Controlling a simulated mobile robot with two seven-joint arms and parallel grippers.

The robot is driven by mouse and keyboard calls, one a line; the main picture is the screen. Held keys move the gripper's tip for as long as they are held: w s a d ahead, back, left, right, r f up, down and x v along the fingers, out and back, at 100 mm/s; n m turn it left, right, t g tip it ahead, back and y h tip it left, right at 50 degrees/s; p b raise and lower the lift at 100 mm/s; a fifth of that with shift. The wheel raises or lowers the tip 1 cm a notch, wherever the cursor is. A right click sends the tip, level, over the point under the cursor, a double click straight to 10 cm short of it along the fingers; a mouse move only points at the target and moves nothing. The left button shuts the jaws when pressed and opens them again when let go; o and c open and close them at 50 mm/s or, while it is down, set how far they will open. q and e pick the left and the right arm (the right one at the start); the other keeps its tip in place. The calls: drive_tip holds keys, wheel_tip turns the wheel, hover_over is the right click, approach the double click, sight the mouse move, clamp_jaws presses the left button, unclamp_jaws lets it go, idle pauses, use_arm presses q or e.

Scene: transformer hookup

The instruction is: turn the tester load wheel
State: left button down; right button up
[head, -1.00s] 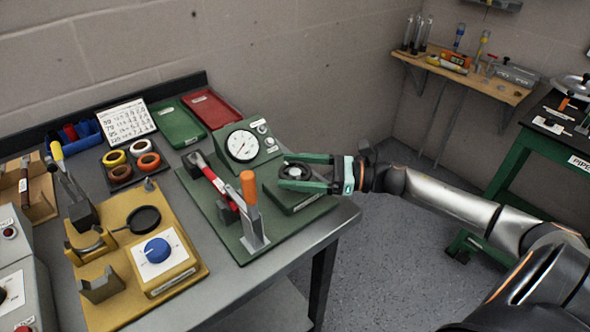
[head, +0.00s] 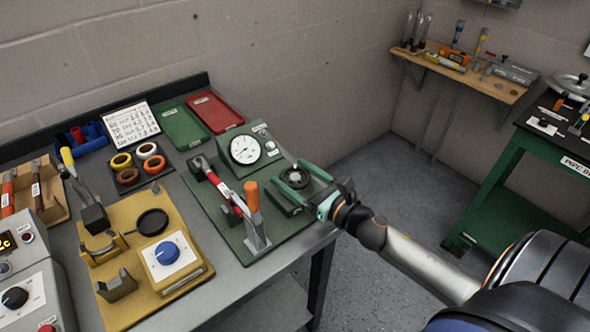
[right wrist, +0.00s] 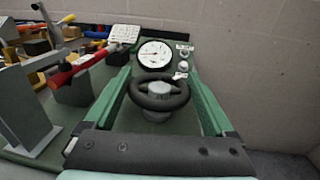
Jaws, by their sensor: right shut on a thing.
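The load wheel (head: 294,179) is a small black handwheel on the green tester (head: 221,210). My right gripper (head: 291,175) reaches over the tester from the right with a green finger on either side of the wheel. In the right wrist view the wheel (right wrist: 159,94) sits between the two fingers (right wrist: 162,85), which are shut on its rim. The tester's white dial gauge (head: 245,149) stands behind the wheel, and it also shows in the right wrist view (right wrist: 155,54). My left gripper is not in view.
An orange-handled lever (head: 253,205) and a red-handled part (head: 222,187) stand left of the wheel. A yellow fixture (head: 118,220) with a blue knob lies further left. Green (head: 183,127) and red (head: 214,112) trays lie behind. Floor is open beyond the bench's right edge.

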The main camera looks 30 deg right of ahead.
drive_tip(key=m+h, duration=0.3)
drive_tip(key=h, duration=0.2)
drive_tip(key=shift+m+h, duration=0.3)
drive_tip(key=shift+m, duration=0.1)
drive_tip(key=shift+m+g+h, duration=0.4)
drive_tip(key=shift+m+h, duration=0.55)
drive_tip(key=shift+h, duration=0.55)
drive_tip(key=shift+m+g+h, duration=0.4)
drive_tip(key=shift+m+h, duration=0.55)
drive_tip(key=shift+h, duration=0.85)
drive_tip(key=o, duration=1.1)
